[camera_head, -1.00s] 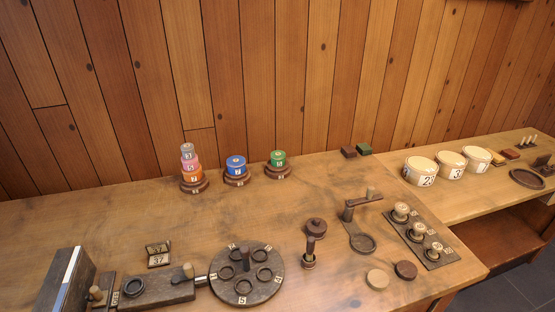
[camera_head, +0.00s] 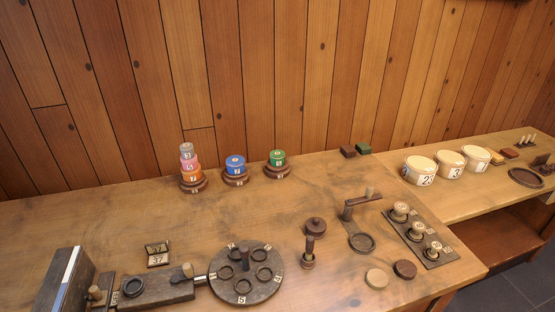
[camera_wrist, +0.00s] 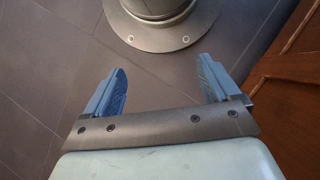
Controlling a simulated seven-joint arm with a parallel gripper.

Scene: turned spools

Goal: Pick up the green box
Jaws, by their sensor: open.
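A small dark green box (camera_head: 363,148) lies at the back of the table near the wooden wall in the head view. A brown-red box (camera_head: 347,151) of similar size sits close beside it on the left. My gripper (camera_wrist: 163,88) shows only in the wrist view. Its two blue fingers are spread apart with nothing between them. It hangs above a grey tiled floor, away from the green box, which is not in the wrist view.
Left of the boxes stand a green spool (camera_head: 277,158), a blue spool (camera_head: 235,165) and a stacked spool tower (camera_head: 189,166). Cream tubs (camera_head: 419,170) stand to the right. A crank piece (camera_head: 360,241) lies in front. Bare tabletop (camera_head: 320,185) lies before the boxes.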

